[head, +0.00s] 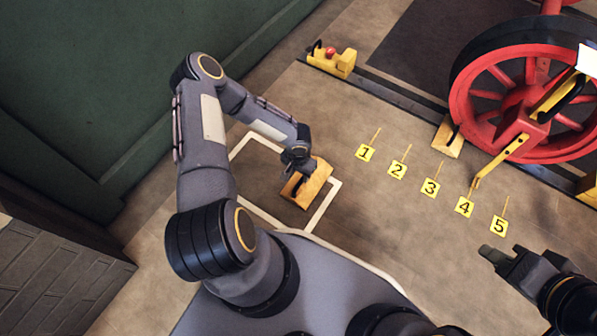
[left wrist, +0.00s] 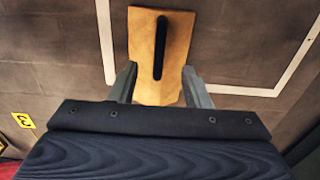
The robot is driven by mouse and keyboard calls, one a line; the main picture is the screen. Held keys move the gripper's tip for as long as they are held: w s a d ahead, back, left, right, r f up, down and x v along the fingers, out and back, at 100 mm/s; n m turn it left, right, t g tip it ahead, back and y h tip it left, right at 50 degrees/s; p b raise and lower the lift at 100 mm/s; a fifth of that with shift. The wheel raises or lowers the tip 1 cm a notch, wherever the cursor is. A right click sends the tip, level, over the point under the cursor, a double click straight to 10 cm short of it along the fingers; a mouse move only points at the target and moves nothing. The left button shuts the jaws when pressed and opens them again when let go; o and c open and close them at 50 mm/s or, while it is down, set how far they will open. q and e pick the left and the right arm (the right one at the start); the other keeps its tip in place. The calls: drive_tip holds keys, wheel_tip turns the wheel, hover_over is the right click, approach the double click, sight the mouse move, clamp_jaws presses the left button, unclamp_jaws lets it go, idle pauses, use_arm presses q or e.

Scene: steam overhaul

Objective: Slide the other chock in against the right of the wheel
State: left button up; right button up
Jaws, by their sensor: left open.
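A wooden chock (head: 313,186) with a dark bar handle lies on the floor inside a white marked outline. My left gripper (head: 299,172) is over it. In the left wrist view, the open fingers stand on either side of the near end of the chock (left wrist: 144,50); I cannot tell whether they touch it. The red wheel (head: 470,96) stands on a rail at the upper right. Another chock (head: 449,138) sits at the wheel's lower left. My right gripper (head: 493,255) is at the lower right, away from both chocks; its jaw gap is unclear.
Yellow number plates, 1 (head: 365,153) to 5 (head: 499,226), lie in a row on the floor before the rail. A yellow block with a red knob (head: 340,62) stands on the rail at left. A yellow object (head: 590,190) is cut off at the right edge.

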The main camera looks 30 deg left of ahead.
sight(299, 183)
use_arm(q)
wheel_tip(299, 183, down, 7)
drive_tip(key=b, duration=0.4)
drive_tip(key=shift+r+b, duration=0.1)
drive_tip(key=shift+b, duration=0.25)
drive_tip(key=shift+f, duration=0.85)
clamp_jaws()
drive_tip(key=shift+r, duration=0.2)
drive_tip(key=shift+r+p, duration=0.7)
drive_tip(key=shift+r, duration=0.7)
